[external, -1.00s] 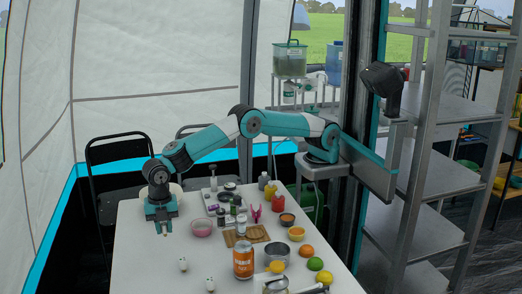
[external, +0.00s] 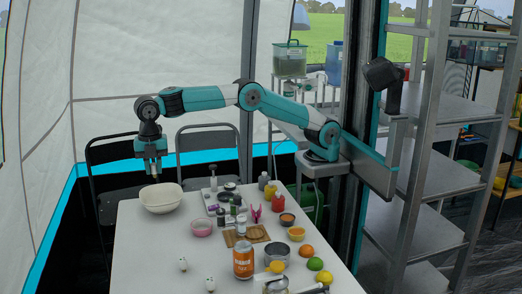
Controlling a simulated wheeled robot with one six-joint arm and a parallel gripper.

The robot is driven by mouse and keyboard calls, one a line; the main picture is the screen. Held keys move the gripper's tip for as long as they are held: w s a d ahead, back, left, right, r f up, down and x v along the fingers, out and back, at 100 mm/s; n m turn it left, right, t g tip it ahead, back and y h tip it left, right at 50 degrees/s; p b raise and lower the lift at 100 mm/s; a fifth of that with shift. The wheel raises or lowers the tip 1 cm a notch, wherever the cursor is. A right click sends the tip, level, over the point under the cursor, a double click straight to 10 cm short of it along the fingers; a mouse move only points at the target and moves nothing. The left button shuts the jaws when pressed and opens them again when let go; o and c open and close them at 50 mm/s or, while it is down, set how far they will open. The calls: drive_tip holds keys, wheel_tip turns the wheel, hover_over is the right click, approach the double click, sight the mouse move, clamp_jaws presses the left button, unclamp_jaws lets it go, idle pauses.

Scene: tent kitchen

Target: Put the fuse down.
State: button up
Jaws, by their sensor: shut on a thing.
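My gripper (external: 153,173) hangs pointing down at the far left end of the table, in the air just above and behind the cream bowl (external: 161,207). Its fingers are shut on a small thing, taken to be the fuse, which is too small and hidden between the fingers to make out. The thing is held clear of the table (external: 150,240) and of the bowl.
The left middle of the table is clear.

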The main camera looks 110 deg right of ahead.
sight(166, 197)
drive_tip(key=s+d+r+m, duration=0.1)
drive_tip(key=s+d, duration=0.1)
drive_tip(key=d, duration=1.2)
drive_tip(key=f, duration=1.4)
drive_tip(key=shift+s+d+f, duration=0.15)
drive_tip(key=shift+d+f, duration=0.2)
drive_tip(key=shift+d, duration=0.05)
drive_tip(key=shift+f, duration=2.55)
drive_tip(key=shift+f, duration=0.2)
drive_tip(key=o, duration=0.9)
